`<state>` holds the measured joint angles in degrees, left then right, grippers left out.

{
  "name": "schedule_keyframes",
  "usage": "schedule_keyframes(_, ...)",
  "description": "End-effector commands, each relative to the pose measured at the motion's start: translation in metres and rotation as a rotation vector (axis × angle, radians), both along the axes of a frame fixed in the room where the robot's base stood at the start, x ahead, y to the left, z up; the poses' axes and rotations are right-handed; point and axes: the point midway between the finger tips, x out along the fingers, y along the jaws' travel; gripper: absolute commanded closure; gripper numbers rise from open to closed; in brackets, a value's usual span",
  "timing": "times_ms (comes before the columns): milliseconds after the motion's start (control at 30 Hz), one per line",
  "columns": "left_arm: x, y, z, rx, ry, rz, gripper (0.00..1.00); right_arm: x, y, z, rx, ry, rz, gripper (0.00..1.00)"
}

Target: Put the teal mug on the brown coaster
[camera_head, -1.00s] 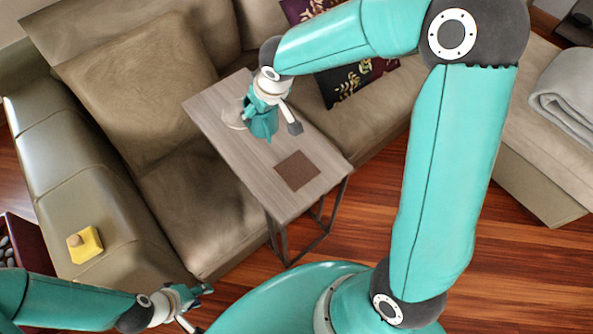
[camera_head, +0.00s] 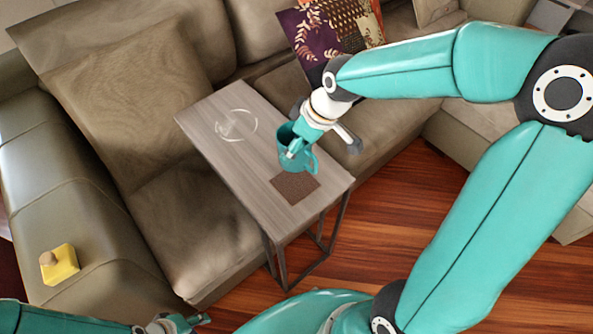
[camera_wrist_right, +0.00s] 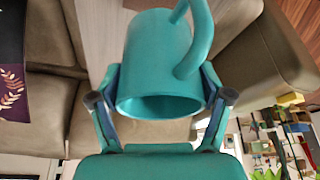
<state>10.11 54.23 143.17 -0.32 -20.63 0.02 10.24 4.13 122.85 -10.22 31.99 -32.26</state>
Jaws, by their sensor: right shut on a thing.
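The teal mug (camera_head: 287,147) is in my right gripper (camera_head: 298,150), which is shut on it. In the head view the mug is close to the far edge of the brown coaster (camera_head: 296,187). I cannot tell how high above the table it is. In the right wrist view the mug (camera_wrist_right: 152,55) sits between the two fingers, with its handle toward the upper right. The coaster is a flat brown square near the front end of the narrow side table (camera_head: 222,150). My left gripper (camera_head: 180,322) is at the bottom edge, partly cut off, holding nothing visible.
A clear round dish or ring (camera_head: 236,124) lies on the far part of the table. A beige sofa (camera_head: 180,210) surrounds the table on the left and behind. A yellow block-like item (camera_head: 61,265) rests on its arm. A patterned cushion (camera_head: 325,35) is behind my right arm.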

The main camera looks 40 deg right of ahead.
Motion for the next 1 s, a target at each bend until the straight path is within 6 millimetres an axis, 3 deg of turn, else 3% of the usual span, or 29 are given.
schedule_keyframes(33, 0.0, 0.0, -0.004, 0.0, 0.0, 0.0, 0.6, -0.001, 0.0, -0.017, 0.0, 0.005, 0.0, 0.71)
schedule_keyframes(200, 0.0, 0.0, -0.008, 0.0, 0.0, 0.0, 0.6, 0.0, 0.0, -0.048, 0.0, 0.0, 0.0, 0.71)
schedule_keyframes(433, 0.0, 0.0, -0.01, 0.0, 0.0, 0.0, 0.6, 0.0, 0.0, -0.064, 0.0, -0.001, 0.0, 0.71)
schedule_keyframes(633, 0.0, 0.0, -0.016, 0.0, 0.0, 0.0, 0.6, 0.0, -0.001, -0.093, -0.001, 0.002, -0.001, 0.71)
schedule_keyframes(1000, 0.0, 0.0, -0.017, 0.0, 0.0, 0.0, 0.6, 0.0, -0.001, -0.1, 0.0, -0.002, -0.002, 0.71)
